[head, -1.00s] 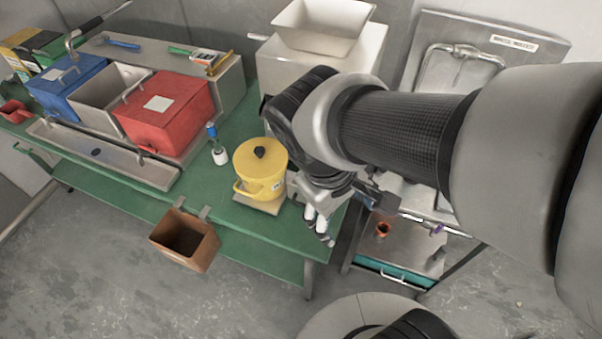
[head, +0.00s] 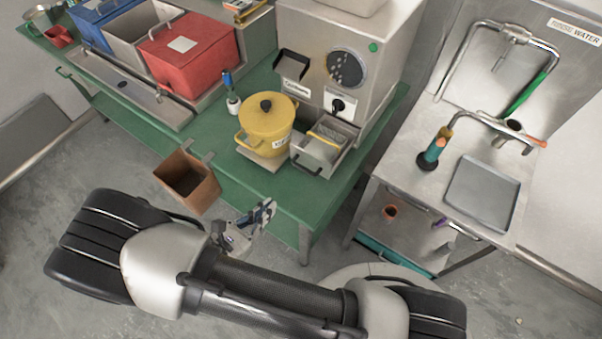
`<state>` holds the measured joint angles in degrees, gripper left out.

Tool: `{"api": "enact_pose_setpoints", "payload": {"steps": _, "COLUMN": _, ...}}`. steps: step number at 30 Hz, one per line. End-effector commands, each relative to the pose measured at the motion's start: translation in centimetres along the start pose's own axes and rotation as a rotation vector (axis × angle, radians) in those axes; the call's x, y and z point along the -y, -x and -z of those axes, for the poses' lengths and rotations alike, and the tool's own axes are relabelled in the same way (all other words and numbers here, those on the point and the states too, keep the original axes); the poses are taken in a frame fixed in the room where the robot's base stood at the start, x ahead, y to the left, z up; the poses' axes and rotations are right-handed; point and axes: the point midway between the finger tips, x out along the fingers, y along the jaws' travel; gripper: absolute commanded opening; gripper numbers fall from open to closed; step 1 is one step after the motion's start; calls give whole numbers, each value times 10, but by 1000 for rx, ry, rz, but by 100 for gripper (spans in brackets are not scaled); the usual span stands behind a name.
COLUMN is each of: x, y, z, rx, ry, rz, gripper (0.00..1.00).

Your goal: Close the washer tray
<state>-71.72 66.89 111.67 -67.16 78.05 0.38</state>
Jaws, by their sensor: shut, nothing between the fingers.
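A metal tray (head: 318,156) sticks out from the lower front of the boxy steel machine (head: 385,45), with a yellow strip across it and a dark handle at its front. It looks pulled out. A flat grey tray (head: 483,195) lies on the steel sink counter at the right, under the "WATER" sign. No label tells me which is the washer tray. My gripper (head: 268,212) is shut and empty, in front of the green table's edge, below and left of the machine's tray and apart from it.
A yellow lidded pot (head: 266,122) stands left of the machine's tray. A brown open box (head: 188,182) hangs at the table's front edge. Red bin (head: 190,55) and a small brush (head: 231,98) are further left. Open floor lies in front of the green table (head: 215,140).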

Motion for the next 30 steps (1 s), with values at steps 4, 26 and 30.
{"api": "enact_pose_setpoints", "payload": {"steps": 4, "x": -2, "y": 2, "z": 14, "rx": 22, "ry": 41, "rz": -50, "gripper": 0}}
{"api": "enact_pose_setpoints", "payload": {"steps": 26, "x": -8, "y": -122, "z": 13, "rx": 21, "ry": 40, "rz": -47, "gripper": 0}}
{"api": "enact_pose_setpoints", "payload": {"steps": 30, "x": -8, "y": -133, "z": 12, "rx": 21, "ry": 41, "rz": -49, "gripper": 0}}
